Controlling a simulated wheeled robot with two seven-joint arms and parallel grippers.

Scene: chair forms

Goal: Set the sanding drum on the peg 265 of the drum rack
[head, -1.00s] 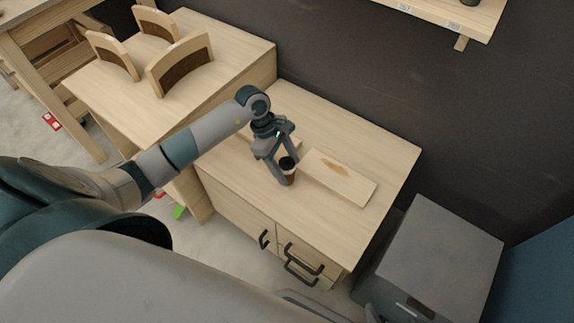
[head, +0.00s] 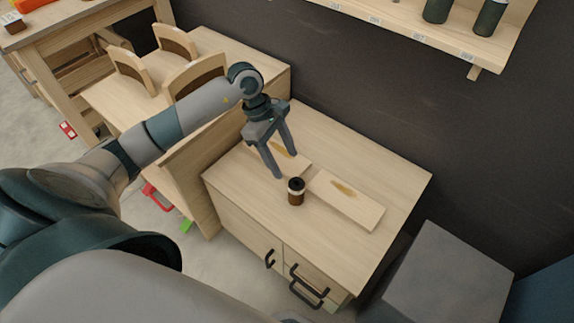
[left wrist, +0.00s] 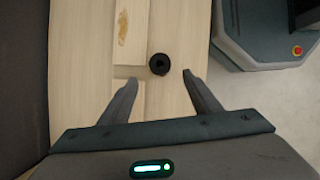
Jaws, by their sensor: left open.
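The sanding drum (head: 296,193) is a small brown cylinder with a dark top and a pale band. It stands upright on the wooden cabinet top, near its front edge. In the left wrist view the drum (left wrist: 159,64) shows as a dark ring with a hole, just beyond the fingertips and between their lines. My left gripper (head: 287,164) is open and empty, above and a little left of the drum, apart from it. A wall shelf with small labels, likely the drum rack (head: 400,28), is at the upper right; its numbers are unreadable. My right gripper is not seen.
A pale board (head: 346,199) with a brown stain lies right of the drum, and another (head: 290,160) lies behind the gripper. Dark green cylinders (head: 489,17) stand on the shelf. Chair parts (head: 195,75) stand on the bench at left. A grey box (head: 445,275) is at lower right.

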